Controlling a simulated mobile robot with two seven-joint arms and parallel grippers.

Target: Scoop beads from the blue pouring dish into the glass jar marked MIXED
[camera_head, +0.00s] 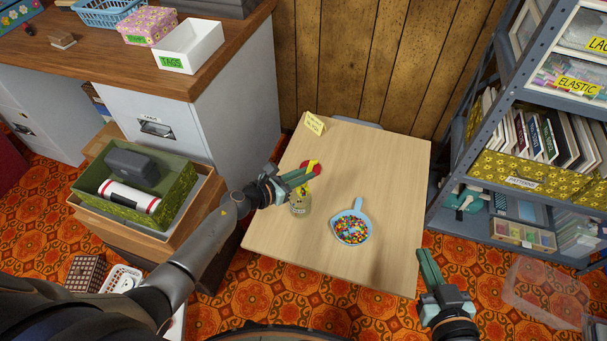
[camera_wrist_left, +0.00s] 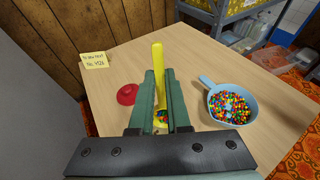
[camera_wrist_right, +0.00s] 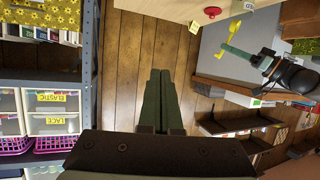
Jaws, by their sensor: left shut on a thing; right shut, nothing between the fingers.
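My left gripper (camera_head: 300,178) is shut on a yellow scoop (camera_wrist_left: 157,55), held upright over the left part of the table. The glass jar (camera_head: 299,207) stands just below this gripper. Some beads (camera_wrist_left: 160,117) show between the left fingers at the scoop's lower end; I cannot tell whether they lie in the scoop or the jar. The blue pouring dish (camera_head: 361,211) holds many coloured beads and sits to the right of the jar; it also shows in the left wrist view (camera_wrist_left: 207,82). My right gripper (camera_head: 430,262) is shut and empty, beyond the table's front right corner.
A red lid (camera_head: 308,168) lies behind the jar, and a yellow note card (camera_head: 314,123) stands at the table's back left. Shelving (camera_head: 460,135) rises right of the table (camera_head: 390,165). Boxes (camera_head: 118,215) are stacked at its left. The table's back right is clear.

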